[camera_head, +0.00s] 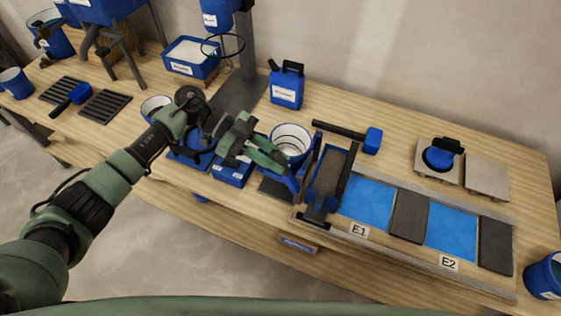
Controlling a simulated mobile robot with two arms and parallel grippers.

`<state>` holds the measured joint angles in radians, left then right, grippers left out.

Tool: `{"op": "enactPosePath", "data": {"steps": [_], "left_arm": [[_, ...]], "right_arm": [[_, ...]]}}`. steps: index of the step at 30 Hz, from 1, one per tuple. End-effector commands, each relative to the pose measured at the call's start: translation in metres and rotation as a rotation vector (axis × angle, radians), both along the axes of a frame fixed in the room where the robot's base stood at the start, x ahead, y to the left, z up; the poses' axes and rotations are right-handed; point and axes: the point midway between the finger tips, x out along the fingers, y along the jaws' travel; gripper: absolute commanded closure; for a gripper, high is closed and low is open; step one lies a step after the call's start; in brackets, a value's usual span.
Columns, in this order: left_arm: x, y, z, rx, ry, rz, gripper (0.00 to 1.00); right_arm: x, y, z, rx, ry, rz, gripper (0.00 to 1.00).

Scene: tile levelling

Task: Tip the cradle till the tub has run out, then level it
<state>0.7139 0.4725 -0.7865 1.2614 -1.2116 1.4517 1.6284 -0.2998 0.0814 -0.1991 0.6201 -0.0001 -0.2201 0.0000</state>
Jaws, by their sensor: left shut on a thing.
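My left gripper (268,158) reaches in from the left and is shut at the blue cradle (296,182); its fingers hide the exact grip point. A blue tub (289,140) with a white inside sits at the cradle, just beyond my fingers. Its round mouth faces up towards the camera; I cannot tell how much it holds or whether it is tilted. A dark-framed trough (329,178) with a brownish bed lies right of the cradle. My right gripper is not in view.
Blue panels marked E1 (368,202) and E2 (452,232) lie right of the trough. A blue jug (287,86) stands at the back. Another bucket (545,276) is at the right edge.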

Motion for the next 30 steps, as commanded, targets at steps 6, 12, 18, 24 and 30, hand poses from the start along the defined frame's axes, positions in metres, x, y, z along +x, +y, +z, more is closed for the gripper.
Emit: {"op": "enactPosePath", "data": {"steps": [6,12,18,24,30], "left_arm": [[0.005,0.007,-0.005,-0.074,0.023,0.005,1.00],[0.006,0.011,-0.007,-0.114,0.038,0.004,1.00],[0.006,0.013,-0.007,-0.132,0.044,0.004,1.00],[0.006,0.013,-0.007,-0.137,0.045,0.003,1.00],[0.006,0.013,-0.007,-0.136,0.045,0.004,1.00]], "right_arm": [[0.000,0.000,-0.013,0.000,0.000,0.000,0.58],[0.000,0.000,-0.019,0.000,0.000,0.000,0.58],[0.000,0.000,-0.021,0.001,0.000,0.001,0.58],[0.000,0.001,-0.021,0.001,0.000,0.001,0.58],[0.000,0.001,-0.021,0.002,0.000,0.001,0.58]]}}
